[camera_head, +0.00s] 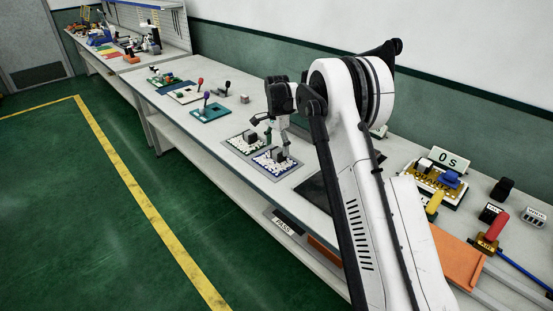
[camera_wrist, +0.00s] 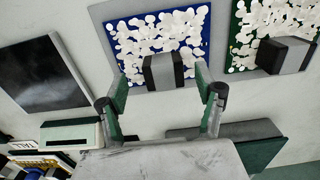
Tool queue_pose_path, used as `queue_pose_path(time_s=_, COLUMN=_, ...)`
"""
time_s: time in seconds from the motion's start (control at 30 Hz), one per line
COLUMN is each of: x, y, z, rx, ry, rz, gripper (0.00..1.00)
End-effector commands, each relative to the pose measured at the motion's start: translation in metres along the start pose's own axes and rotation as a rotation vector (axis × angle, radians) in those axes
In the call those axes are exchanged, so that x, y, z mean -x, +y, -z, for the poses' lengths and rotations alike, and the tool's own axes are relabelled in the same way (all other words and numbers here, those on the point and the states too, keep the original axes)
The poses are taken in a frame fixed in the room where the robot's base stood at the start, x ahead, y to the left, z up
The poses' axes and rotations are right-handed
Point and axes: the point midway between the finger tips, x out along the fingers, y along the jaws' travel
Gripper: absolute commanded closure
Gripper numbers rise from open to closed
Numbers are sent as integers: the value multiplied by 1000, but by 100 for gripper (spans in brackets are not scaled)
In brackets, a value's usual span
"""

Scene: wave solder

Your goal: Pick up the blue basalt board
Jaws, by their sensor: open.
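The blue board (camera_head: 266,162) lies flat on the long bench, covered with white blobs, with a grey and black block (camera_wrist: 163,69) on it. It also fills the top middle of the wrist view (camera_wrist: 160,28). My gripper (camera_head: 276,137) is over the bench close to this board. In the wrist view my gripper (camera_wrist: 162,80) is open, with a green-padded finger on each side of the block. The block appears between the fingers; I cannot tell whether either finger touches it.
A similar green board (camera_wrist: 262,20) with its own block lies just beside the blue one. A dark flat panel (camera_wrist: 42,76) lies on the other side. Teal (camera_head: 210,112) and cream (camera_head: 184,96) boards stand farther along the bench. Open floor lies in front.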

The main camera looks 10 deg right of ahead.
Motion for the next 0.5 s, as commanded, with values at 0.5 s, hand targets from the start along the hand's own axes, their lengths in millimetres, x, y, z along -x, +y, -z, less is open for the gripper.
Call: queue_pose_path(time_s=0.5, x=-43, y=-4, z=1, rx=0, ry=0, rz=0, gripper=33)
